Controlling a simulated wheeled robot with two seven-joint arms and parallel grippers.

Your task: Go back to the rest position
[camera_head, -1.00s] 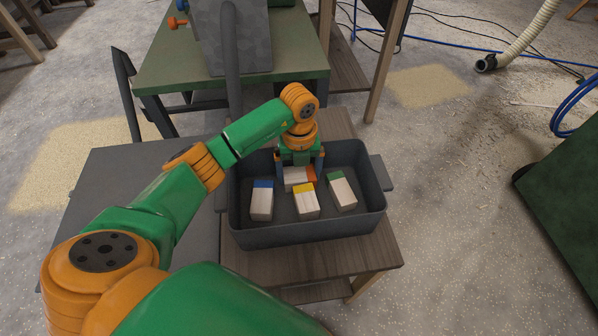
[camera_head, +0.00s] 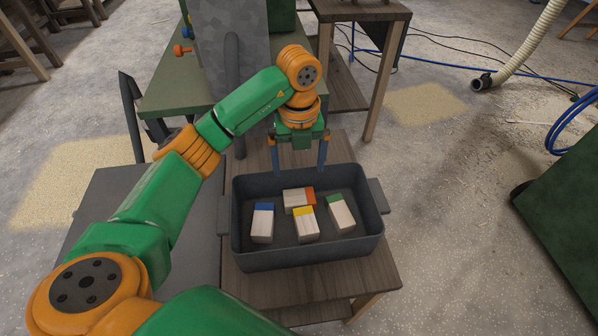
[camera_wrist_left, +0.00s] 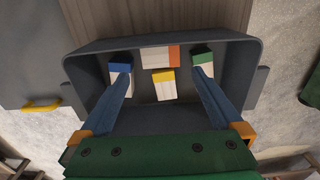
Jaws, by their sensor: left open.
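My left gripper (camera_head: 300,170) is open and empty, above the back part of the grey bin. Its two blue fingers point down, apart, and also show in the left wrist view (camera_wrist_left: 168,82). The grey bin (camera_head: 305,259) holds several pale wood blocks with coloured ends: a blue-ended block (camera_head: 262,224), a yellow-ended block (camera_head: 306,226), a green-ended block (camera_head: 342,214) and an orange-ended block (camera_head: 296,198) lying crosswise at the back. My right gripper is not in view.
The bin stands on a wooden table (camera_head: 375,277). A grey surface (camera_head: 105,205) lies to its left. A green-topped bench (camera_head: 165,85) with a grey upright piece stands behind. A green cabinet (camera_head: 570,215) is at the right. Floor (camera_head: 450,200) between is clear.

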